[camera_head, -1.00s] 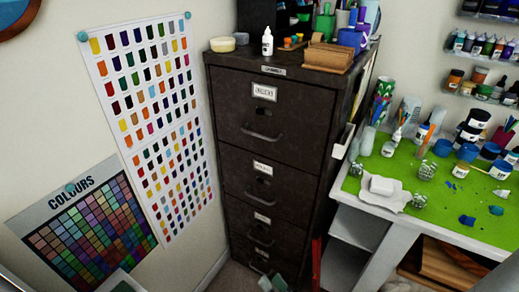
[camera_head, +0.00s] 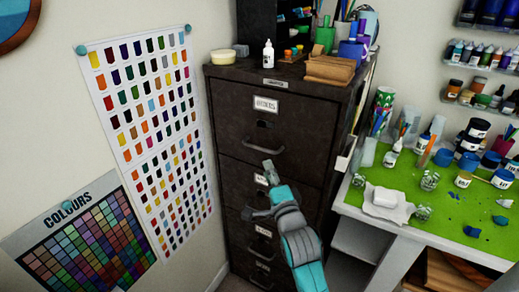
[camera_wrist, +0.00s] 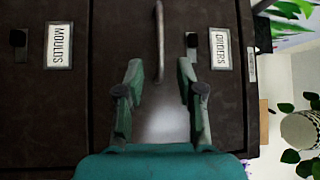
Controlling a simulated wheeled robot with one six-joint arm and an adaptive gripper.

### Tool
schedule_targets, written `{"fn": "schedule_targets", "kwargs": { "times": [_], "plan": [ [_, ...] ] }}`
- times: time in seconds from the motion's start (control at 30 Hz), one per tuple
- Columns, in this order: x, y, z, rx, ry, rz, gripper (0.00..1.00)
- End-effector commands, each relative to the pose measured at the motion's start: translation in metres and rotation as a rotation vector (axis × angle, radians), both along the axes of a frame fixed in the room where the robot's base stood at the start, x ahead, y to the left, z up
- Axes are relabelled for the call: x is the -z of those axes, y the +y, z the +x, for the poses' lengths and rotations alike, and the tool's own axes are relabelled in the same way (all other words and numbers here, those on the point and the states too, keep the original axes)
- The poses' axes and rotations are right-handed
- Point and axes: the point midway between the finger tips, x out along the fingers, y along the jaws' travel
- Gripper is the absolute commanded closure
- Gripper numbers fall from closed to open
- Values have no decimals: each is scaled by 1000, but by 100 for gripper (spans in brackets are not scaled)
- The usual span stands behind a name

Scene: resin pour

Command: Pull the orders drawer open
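The orders drawer (camera_head: 290,125) is the top drawer of a dark brown filing cabinet and is closed. Its white label (camera_head: 265,104) reads ORDERS; the label also shows sideways in the wrist view (camera_wrist: 221,48). The curved metal handle (camera_head: 264,150) sits below the label. My gripper (camera_head: 259,190) is in front of the cabinet, lower in the head view than the handle. In the wrist view my gripper (camera_wrist: 160,80) is open, and the handle (camera_wrist: 160,45) appears between its two fingers without visible contact. The remaining distance to the handle is hard to tell.
The moulds drawer, with its label (camera_wrist: 59,45), is below and closed. Bottles, cups and a wooden stack (camera_head: 329,70) stand on the cabinet top. A green-topped workbench (camera_head: 455,215) with jars is close on the right. Colour charts (camera_head: 155,130) hang on the left wall.

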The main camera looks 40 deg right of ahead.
Motion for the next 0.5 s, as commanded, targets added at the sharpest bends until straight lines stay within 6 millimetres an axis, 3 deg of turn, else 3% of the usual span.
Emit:
{"fn": "schedule_targets", "kwargs": {
  "times": [0.5],
  "plan": [
    [-11,-30,66,0,-2,-1,63]
  ]
}}
